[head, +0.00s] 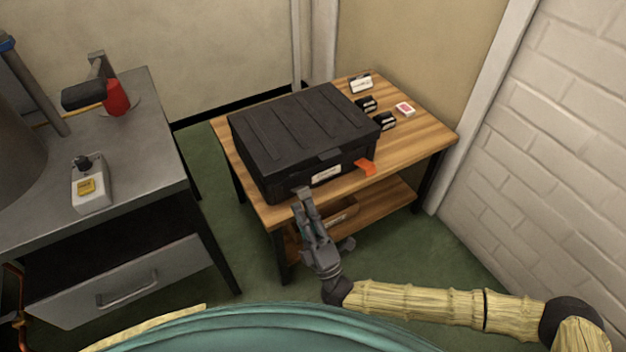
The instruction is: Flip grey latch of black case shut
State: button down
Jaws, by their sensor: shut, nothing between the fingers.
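The black case (305,125) lies with its lid down on a small wooden table. Its front side, with a white label (326,173), faces me. My gripper (304,198) is shut and empty, its fingertips at the lower front of the case, left of the label. I cannot tell whether the fingertips touch the case. I cannot pick out the grey latch clearly; the grey fingers cover part of the case front, and grey on grey is hard to separate there. A dark tab (329,155) shows at the lid's front edge.
The wooden table (425,140) also bears an orange tag (365,167), small black boxes (384,121), a red-and-white pack (405,109) and a white card (361,84). A grey workbench (140,150) stands at left, a brick wall (545,150) at right. Green floor lies between.

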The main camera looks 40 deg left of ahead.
jog(key=s+d+r+g+h+p, duration=0.1)
jog(key=s+d+h+p, duration=0.1)
jog(key=d+p, duration=0.4)
jog(key=s+d+r+h+p, duration=0.1)
jog(key=s+d+h+p, duration=0.1)
jog(key=d+p, duration=0.4)
jog(key=s+p, duration=0.1)
jog(key=p, duration=0.1)
jog(key=shift+s+r+g+p, duration=0.3)
jog(key=shift+s+g, duration=0.1)
dwell(0.6)
jog(key=shift+s, duration=0.1)
dwell(0.4)
